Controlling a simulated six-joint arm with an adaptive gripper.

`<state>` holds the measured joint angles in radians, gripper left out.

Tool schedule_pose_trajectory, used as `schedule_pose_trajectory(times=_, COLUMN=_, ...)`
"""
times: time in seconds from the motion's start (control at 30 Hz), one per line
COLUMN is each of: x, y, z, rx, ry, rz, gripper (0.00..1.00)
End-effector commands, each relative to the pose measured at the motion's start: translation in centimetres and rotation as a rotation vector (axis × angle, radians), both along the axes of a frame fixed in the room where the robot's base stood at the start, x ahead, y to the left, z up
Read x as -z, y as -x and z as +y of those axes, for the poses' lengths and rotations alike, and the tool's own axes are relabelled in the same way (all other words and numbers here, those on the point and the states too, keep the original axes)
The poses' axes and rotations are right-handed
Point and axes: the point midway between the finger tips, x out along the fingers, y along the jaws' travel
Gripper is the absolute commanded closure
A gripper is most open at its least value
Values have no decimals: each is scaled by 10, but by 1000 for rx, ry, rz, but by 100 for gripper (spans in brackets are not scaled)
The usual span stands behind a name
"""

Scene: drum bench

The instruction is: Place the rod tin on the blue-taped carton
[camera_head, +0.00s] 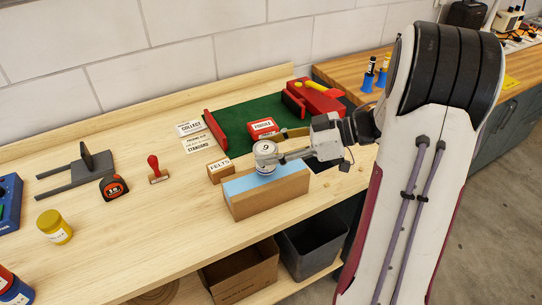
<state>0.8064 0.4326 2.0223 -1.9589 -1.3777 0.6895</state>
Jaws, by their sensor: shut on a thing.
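The rod tin (265,157) is a small white cylinder with a "9" on its lid. My gripper (276,158) reaches in from the right and is shut on the tin. The blue-taped carton (275,199) is a long brown box with a light blue top, near the front edge of the bench. The tin appears to be on or just above the blue top; I cannot tell if it touches.
A small "FELTS" box (220,170) stands just left of the carton. Behind is a green mat (238,113) with a red "FRAGILE" box (263,128) and a red vise-like tool (318,97). A red-handled stamp (155,172), tape measure (113,187) and yellow jar (54,227) stand left.

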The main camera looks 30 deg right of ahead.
Motion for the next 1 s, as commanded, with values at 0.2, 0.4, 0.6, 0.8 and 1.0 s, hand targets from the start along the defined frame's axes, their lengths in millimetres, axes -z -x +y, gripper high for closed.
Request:
schedule_pose_trajectory(times=0.2, x=22, y=0, z=0, rx=-1, ry=-3, rz=2, gripper=84)
schedule_pose_trajectory(times=0.4, x=26, y=0, z=0, rx=0, ry=0, rz=-1, gripper=84)
schedule_pose_trajectory(times=0.6, x=26, y=0, z=0, rx=0, ry=-1, rz=-1, gripper=84)
schedule_pose_trajectory(times=0.8, x=28, y=0, z=0, rx=0, ry=0, rz=0, gripper=46)
schedule_pose_trajectory(times=1.0, x=28, y=0, z=0, rx=0, ry=0, rz=0, gripper=42)
